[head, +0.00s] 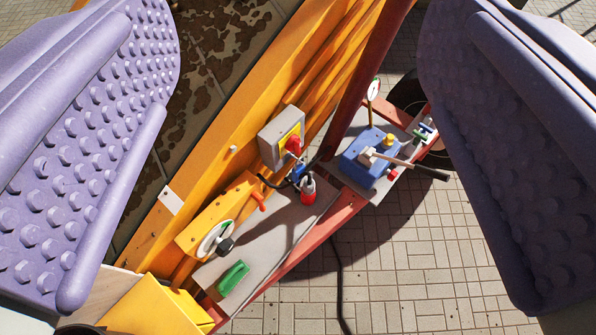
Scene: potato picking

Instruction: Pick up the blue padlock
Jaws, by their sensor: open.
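A small blue object that looks like the blue padlock (298,171) sits just below the red rotary switch (293,145) on a grey box (271,147). It is small in view, and I cannot tell its shackle or how it is attached. A red and grey plug (308,191) is close beside it, lower right. My gripper (302,300) is open, with its two purple studded fingers wide apart at the left and right of the picture. Nothing is between the fingers up close; the blue object lies farther off, between them in the picture.
An orange machine side wall (222,140) runs diagonally. A grey plate (285,225) carries a green handle (233,278); a handwheel (215,238) is beside it. A blue block (365,165) with a black-tipped lever (428,173) stands right. Open paving (420,260) lies lower right.

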